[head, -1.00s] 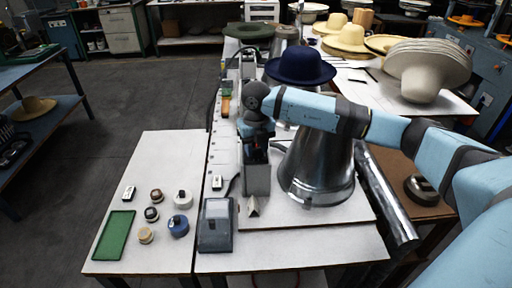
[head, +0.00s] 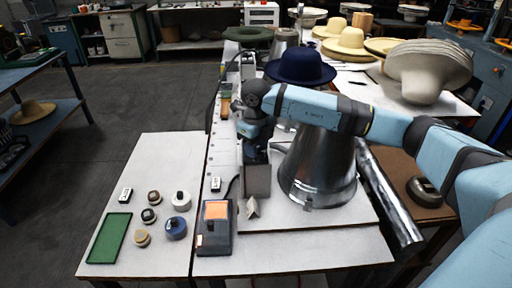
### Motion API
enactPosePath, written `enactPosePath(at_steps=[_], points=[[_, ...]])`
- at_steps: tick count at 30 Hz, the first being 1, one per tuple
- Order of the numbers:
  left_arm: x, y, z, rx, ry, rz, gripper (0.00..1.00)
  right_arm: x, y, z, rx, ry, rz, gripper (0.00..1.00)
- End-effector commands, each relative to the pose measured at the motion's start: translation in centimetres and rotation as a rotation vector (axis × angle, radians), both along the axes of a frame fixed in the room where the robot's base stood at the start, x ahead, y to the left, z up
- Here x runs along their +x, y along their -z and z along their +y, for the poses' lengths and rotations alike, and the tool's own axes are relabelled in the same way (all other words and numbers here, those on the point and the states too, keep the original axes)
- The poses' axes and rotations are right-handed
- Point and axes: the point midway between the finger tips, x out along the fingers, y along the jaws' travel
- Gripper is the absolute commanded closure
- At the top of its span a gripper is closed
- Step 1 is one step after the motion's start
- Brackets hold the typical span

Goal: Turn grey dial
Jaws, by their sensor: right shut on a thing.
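My right arm comes in from the right, and its dark gripper (head: 255,156) points down at the top of a small grey box (head: 257,181) beside the metal cone. The gripper is shut at the box. The grey dial is hidden by the gripper and wrist, so I cannot see its angle. A dark control unit (head: 214,241) with a lit orange screen stands in front of the box, with a cable behind it. My left gripper is not in view.
A large metal cone (head: 318,165) stands right of the gripper, under a navy hat (head: 300,67). Several small round pieces and a green tray (head: 109,238) lie on the left white table. A metal tube (head: 388,195) runs along the right edge.

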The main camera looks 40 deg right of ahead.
Motion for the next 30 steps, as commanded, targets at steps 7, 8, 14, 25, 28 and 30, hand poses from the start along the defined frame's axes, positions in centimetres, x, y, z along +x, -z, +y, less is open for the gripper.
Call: enactPosePath(at_steps=[7,8,14,25,28,30], points=[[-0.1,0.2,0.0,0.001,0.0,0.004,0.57,0.1,-0.1,0.0,0.001,-0.001,-0.003,0.88],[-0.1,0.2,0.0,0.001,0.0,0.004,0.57,0.1,-0.1,0.0,0.001,-0.001,-0.003,0.88],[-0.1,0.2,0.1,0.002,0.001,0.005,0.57,0.0,-0.1,0.0,0.0,0.0,-0.002,0.38],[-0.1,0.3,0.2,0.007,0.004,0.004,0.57,0.1,-1.0,0.0,0.0,0.0,-0.003,0.38],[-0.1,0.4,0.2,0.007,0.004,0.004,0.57,0.1,-2.7,0.0,0.001,-0.001,-0.005,0.38],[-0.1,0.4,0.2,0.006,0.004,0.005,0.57,0.1,-4.2,0.0,0.0,-0.001,-0.006,0.38]])
